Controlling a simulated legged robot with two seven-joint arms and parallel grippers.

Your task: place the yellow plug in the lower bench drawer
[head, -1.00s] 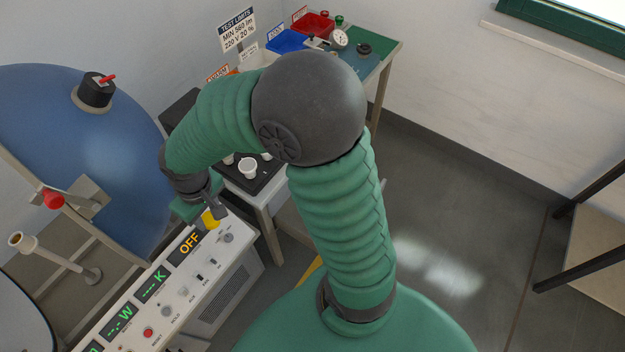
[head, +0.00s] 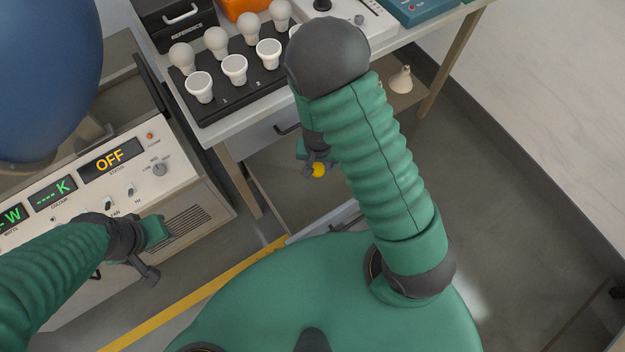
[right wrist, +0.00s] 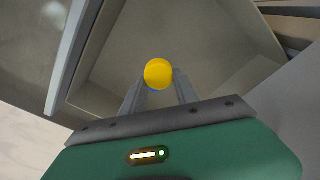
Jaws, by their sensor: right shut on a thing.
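The yellow plug (head: 318,171) is held in my right gripper (head: 317,164), which hangs over an open drawer. In the right wrist view the plug (right wrist: 158,73) shows as a round yellow end between the two fingertips, above the drawer's bare floor. The lower bench drawer (head: 330,217) is pulled out under the bench; its pale front edge shows near my base. Its walls and empty-looking inside fill much of the right wrist view (right wrist: 215,45). My left gripper (head: 150,252) is in front of the control panel, apart from the plug; its finger gap is unclear.
An upper drawer (head: 255,135) with a dark handle is shut under the bench top. A black tray (head: 232,103) with several white bulbs and cups stands on the bench. The control console (head: 140,180) is at left. Open floor (head: 520,220) lies at right.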

